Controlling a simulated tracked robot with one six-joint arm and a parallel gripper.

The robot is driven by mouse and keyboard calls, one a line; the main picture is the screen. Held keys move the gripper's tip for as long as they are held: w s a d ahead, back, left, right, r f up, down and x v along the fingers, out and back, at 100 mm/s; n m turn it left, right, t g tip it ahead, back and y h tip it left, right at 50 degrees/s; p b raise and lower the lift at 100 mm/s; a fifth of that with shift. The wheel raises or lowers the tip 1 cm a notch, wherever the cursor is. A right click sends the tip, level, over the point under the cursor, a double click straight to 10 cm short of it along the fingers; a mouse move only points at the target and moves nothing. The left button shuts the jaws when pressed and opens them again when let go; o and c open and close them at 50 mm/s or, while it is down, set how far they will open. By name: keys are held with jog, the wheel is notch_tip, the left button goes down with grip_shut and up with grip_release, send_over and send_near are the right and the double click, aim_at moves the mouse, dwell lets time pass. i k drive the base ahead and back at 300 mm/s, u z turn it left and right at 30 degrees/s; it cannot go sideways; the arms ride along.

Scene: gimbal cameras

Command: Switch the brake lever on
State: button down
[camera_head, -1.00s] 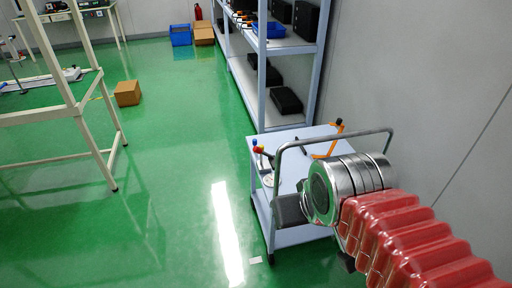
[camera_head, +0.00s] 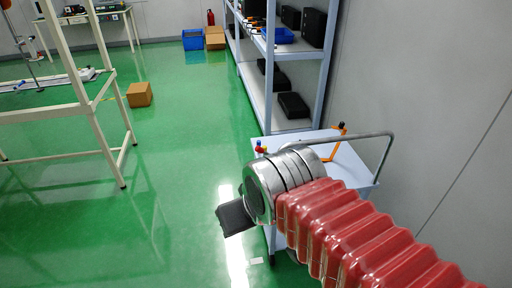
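My arm reaches in from the lower right, with a ribbed red sleeve and a silver wrist. The dark end of my gripper (camera_head: 236,218) points left and down, in front of the cart as seen here. Its fingers cannot be told apart, and it shows nothing held. The blue-grey cart (camera_head: 348,168) stands by the right wall with a grey tube handle (camera_head: 350,137). An orange bent bar with a black end (camera_head: 335,141) and small blue, red and yellow knobs (camera_head: 261,147) are on its top. I cannot tell which part is the brake lever; my arm hides much of the cart.
A tall shelf rack (camera_head: 268,85) stands behind the cart, along the right wall (camera_head: 420,90). A cream frame table (camera_head: 75,100) stands at left, with a cardboard box (camera_head: 139,94) beyond it. The green floor (camera_head: 185,130) between them is clear.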

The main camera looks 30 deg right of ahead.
aim_at(261, 150)
jog(key=i, duration=1)
jog(key=u, duration=0.05)
